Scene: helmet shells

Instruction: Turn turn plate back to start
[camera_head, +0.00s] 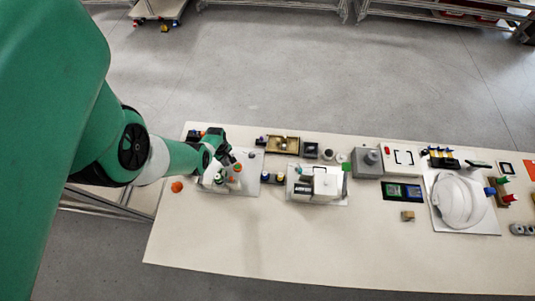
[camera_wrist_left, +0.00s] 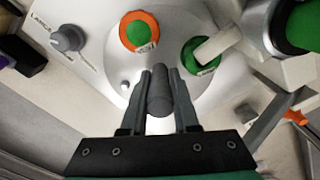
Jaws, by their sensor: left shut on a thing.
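The turn plate (camera_wrist_left: 108,52) fills the upper part of the left wrist view as a pale silver surface. It carries a green knob with an orange ring (camera_wrist_left: 139,32), a green disc with a pale bar (camera_wrist_left: 202,53) and a dark grey upright peg (camera_wrist_left: 160,92). My left gripper (camera_wrist_left: 160,78) is shut on the grey peg, one finger on each side. In the head view my left gripper (camera_head: 222,157) is over the same unit at the left of the table. The gripper hides part of that unit. My right gripper is not in view.
A grey dial (camera_wrist_left: 68,38) sits to the left in the wrist view. On the table (camera_head: 300,245) stand a white box fixture (camera_head: 325,181), a grey block (camera_head: 368,162) and a white helmet shell (camera_head: 460,200). An orange knob (camera_head: 177,186) lies left. The table's front is clear.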

